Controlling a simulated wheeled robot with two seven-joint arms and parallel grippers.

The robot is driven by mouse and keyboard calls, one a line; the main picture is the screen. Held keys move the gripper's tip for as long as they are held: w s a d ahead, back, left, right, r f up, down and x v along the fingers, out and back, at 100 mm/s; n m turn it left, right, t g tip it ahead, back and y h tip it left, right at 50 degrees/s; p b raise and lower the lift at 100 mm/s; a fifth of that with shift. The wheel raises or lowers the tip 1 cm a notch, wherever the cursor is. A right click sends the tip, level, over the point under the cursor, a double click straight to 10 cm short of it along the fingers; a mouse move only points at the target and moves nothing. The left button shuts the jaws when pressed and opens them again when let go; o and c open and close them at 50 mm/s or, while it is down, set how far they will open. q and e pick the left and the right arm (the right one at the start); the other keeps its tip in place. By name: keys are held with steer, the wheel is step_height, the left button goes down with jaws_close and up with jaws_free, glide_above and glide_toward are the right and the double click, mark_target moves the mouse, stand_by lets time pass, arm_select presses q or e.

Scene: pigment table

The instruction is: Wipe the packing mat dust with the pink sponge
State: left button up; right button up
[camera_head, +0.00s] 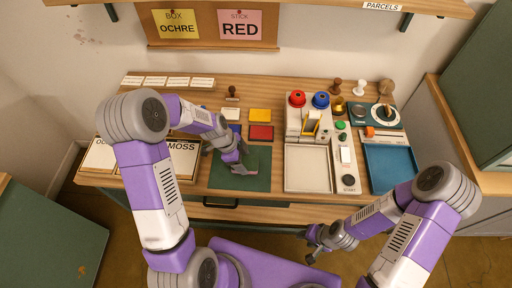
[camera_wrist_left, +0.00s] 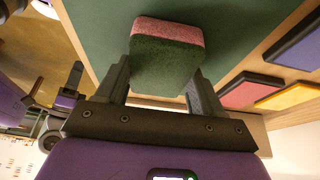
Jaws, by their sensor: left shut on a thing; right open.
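The green packing mat (camera_head: 226,181) lies on the table, left of the middle. My left gripper (camera_head: 238,165) is over the mat and shut on the pink sponge (camera_head: 243,169). In the left wrist view the sponge (camera_wrist_left: 168,50) has a pink layer and a dark green layer, and sits between the two fingers of my left gripper (camera_wrist_left: 165,75). I cannot make out dust on the visible mat, and cannot tell whether the sponge touches it. My right gripper (camera_head: 315,240) is open and empty, in front of the table's front edge.
Boxes, one marked MOSS (camera_head: 184,148), stand at the left. Stamps and coloured knobs fill the back right.

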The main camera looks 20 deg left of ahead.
mark_target(255, 163)
arm_select(q)
steer(key=shift+w+d+r, duration=0.1)
steer(key=shift+w+d, duration=0.1)
steer(key=shift+d, duration=1.05)
steer(key=shift+w+d, duration=0.15)
steer(key=shift+d, duration=0.2)
steer(key=shift+d+f, duration=0.2)
steer(key=shift+d, duration=0.15)
steer(key=shift+w+d+r+p, duration=0.15)
steer(key=shift+r, duration=0.45)
steer(key=shift+w+d+r+p, duration=0.1)
steer(key=shift+r+p, duration=0.05)
steer(key=shift+r, duration=0.4)
steer(key=shift+s+r+p, duration=0.1)
steer(key=shift+r+p, duration=0.4)
steer(key=shift+r, duration=0.25)
steer(key=shift+a+r+p, duration=0.1)
steer(key=shift+r+p, duration=1.25)
steer(key=shift+r, duration=0.85)
arm_select(e)
steer(key=shift+w+a+r, duration=0.1)
steer(key=shift+w+r, duration=0.1)
steer(key=shift+r, duration=0.85)
steer(key=shift+w+r, duration=0.2)
steer(key=shift+r, duration=0.8)
